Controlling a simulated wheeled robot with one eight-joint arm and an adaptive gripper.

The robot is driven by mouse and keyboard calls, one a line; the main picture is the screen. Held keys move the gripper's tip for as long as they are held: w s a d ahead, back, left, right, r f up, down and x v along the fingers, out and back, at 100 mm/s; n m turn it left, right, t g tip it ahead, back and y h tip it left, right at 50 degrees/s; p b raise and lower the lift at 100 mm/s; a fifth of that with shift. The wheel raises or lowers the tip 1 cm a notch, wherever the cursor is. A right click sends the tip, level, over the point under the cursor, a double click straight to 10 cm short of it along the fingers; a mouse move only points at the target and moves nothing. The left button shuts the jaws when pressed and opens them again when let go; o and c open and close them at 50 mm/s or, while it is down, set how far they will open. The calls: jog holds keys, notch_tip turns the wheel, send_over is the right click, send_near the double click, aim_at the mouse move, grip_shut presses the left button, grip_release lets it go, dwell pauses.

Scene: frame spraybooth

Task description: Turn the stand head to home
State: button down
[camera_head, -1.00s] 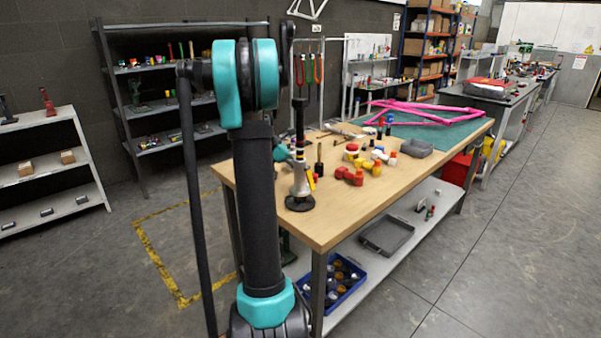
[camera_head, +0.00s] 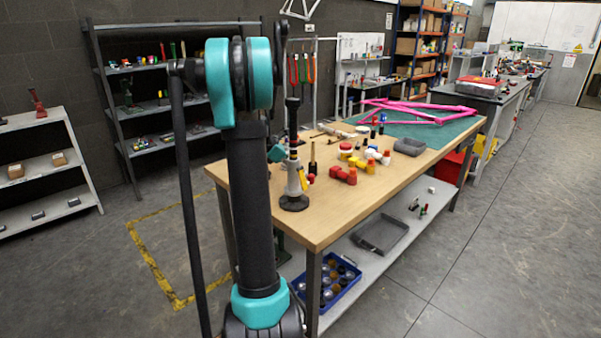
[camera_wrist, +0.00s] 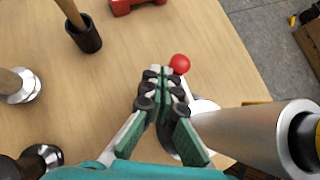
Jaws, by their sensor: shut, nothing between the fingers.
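The stand (camera_head: 294,185) is upright near the left front of the wooden bench, with a round black base, a grey body and a tall black upper part. In the wrist view its silver cylinder (camera_wrist: 250,137) reaches in from the right, with a black and yellow end. A red ball knob (camera_wrist: 180,64) on a thin pale rod sits beside the cylinder. My gripper (camera_wrist: 160,72) is shut and empty, its tips just left of the knob; whether they touch it I cannot tell. In the head view my arm hides most of the gripper.
A dark cup with a wooden handle (camera_wrist: 86,36) and a red part (camera_wrist: 135,4) stand near the gripper. Floor right of the bench is clear.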

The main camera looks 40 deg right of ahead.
jog(key=w+a, duration=0.1)
jog(key=w, duration=0.1)
jog(key=w+a, duration=0.1)
jog(key=shift+w+a, duration=0.15)
jog(key=shift+w, duration=0.2)
jog(key=w+a+r, duration=0.3)
jog(key=w+r, duration=0.2)
jog(key=r, duration=0.2)
jog(key=shift+w+a, duration=0.25)
jog(key=shift+w, duration=0.15)
jog(key=s+a+f+m+t+y, duration=0.2)
jog(key=s+a+f+m, duration=0.2)
jog(key=a, duration=0.8)
jog(key=s+a+f+m+t+y, duration=0.3)
jog(key=s+a+f, duration=0.5)
jog(key=s+a, duration=0.3)
jog(key=s+a+f+m+t+y, duration=0.3)
jog(key=s+a+f+m, duration=0.2)
jog(key=a, duration=1)
notch_tip(320, 180, down, 2)
jog(key=s, duration=0.3)
